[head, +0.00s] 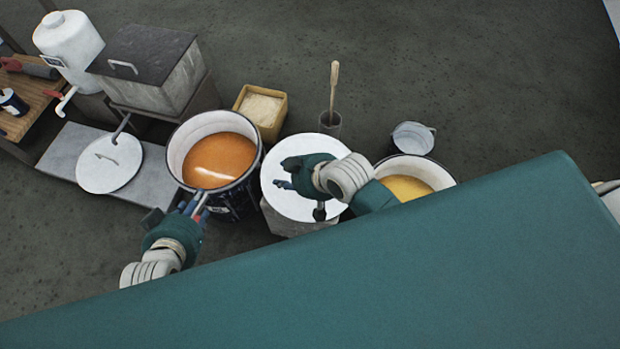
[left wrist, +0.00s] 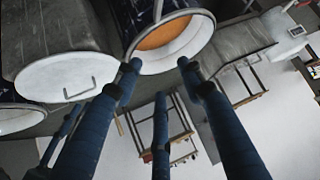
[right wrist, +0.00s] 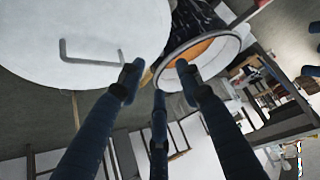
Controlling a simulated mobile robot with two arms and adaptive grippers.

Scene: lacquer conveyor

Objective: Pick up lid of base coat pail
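Two round white lids are in the head view. One lid (head: 318,145) lies flat on a grey block between the two open pails. Its bar handle shows in the right wrist view, on the lid (right wrist: 80,25). The other lid (head: 108,165) lies on a grey slab at the left. I cannot tell which belongs to the base coat pail. My right gripper (head: 286,174) is open and empty over the middle lid, one finger appearing near the handle. My left gripper (head: 193,204) is open and empty at the near rim of the pail of orange liquid (head: 220,158).
A pail of yellow liquid (head: 405,187) stands right of the middle lid, partly hidden by my right arm. Behind are a yellow box (head: 262,107), a cup with a wooden-handled tool (head: 331,122) and a small bucket (head: 412,138). A metal tank (head: 150,70) stands at the back left.

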